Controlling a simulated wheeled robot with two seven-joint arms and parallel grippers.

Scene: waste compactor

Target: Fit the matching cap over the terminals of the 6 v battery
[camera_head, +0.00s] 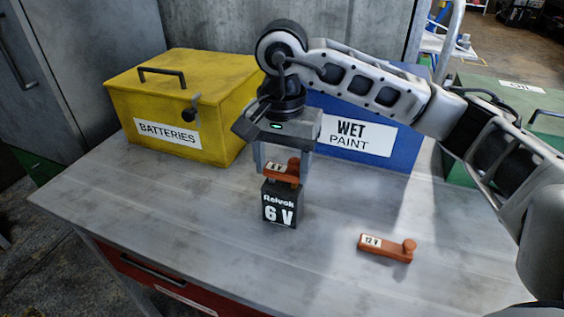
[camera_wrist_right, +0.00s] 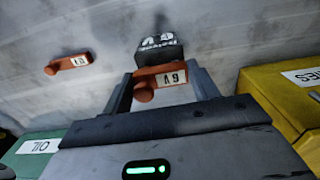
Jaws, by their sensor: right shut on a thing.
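The black 6 V battery (camera_head: 281,207) stands upright on the metal table; it also shows upside down in the right wrist view (camera_wrist_right: 158,46). My right gripper (camera_head: 283,168) is shut on the orange cap marked 6 V (camera_head: 284,175) and points down over the battery. In the right wrist view the cap (camera_wrist_right: 160,82) lies between the two fingers, its label readable. The cap is right at the battery's top; I cannot tell whether it touches. The terminals are hidden. Another orange cap, marked 12 V (camera_head: 385,248), lies on the table to the right. My left gripper is not in view.
A yellow BATTERIES box (camera_head: 180,115) stands at the back left of the table (camera_head: 180,220). A blue WET PAINT box (camera_head: 350,135) stands behind my right arm, and a green OIL box (camera_head: 500,95) at the back right. The table's front is clear.

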